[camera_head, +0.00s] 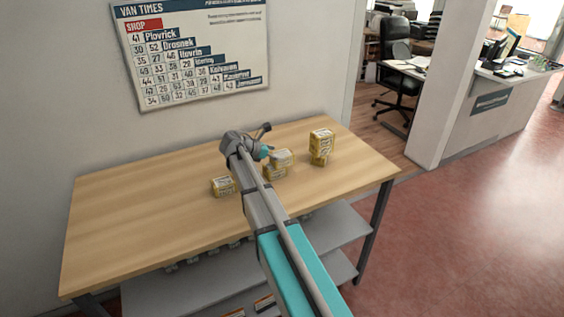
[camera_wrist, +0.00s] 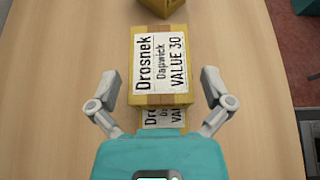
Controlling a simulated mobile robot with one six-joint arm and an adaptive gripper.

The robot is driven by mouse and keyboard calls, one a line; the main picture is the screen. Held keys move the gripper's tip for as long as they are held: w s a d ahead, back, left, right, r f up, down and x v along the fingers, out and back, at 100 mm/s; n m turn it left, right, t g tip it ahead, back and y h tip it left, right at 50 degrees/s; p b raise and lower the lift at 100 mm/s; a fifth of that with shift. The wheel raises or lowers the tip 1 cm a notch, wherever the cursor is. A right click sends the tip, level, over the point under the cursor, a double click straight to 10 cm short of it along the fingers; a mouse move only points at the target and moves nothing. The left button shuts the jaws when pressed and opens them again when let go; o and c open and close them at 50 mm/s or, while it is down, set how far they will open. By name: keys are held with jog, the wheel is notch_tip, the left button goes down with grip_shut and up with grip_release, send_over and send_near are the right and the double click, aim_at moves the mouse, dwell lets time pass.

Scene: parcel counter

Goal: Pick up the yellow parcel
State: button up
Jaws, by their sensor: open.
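In the wrist view a yellow parcel (camera_wrist: 160,65) with a white label reading "Drosnek, Dapwick, VALUE 30" lies between the fingers of my gripper (camera_wrist: 161,88). The gripper is open, with a gap on each side of the parcel. This parcel rests on another yellow parcel (camera_wrist: 163,131), whose label shows below it. In the head view the upper parcel (camera_head: 283,157) sits just right of my gripper (camera_head: 268,152), partly over the lower parcel (camera_head: 275,173). My arm hides part of this stack's left side.
On the wooden table (camera_head: 140,215), a lone yellow parcel (camera_head: 222,186) lies left of my arm. A two-high stack (camera_head: 321,137) stands at the right. The table's left part is clear. A wall with a van times board (camera_head: 192,50) is behind.

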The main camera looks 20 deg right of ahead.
jog(key=shift+b+x, duration=0.4)
jog(key=shift+x, duration=0.8)
jog(key=c, duration=1)
jog(key=shift+r, duration=0.2)
jog(key=shift+c, duration=0.2)
notch_tip(320, 180, up, 2)
jog(key=p, duration=0.2)
jog(key=shift+r+p, duration=0.1)
jog(key=shift+p, duration=0.2)
jog(key=s+a+r+p, duration=0.3)
jog(key=s+r+p, duration=0.7)
jog(key=s, duration=0.3)
jog(key=shift+s+a+r, duration=0.25)
jog(key=shift+a, duration=0.1)
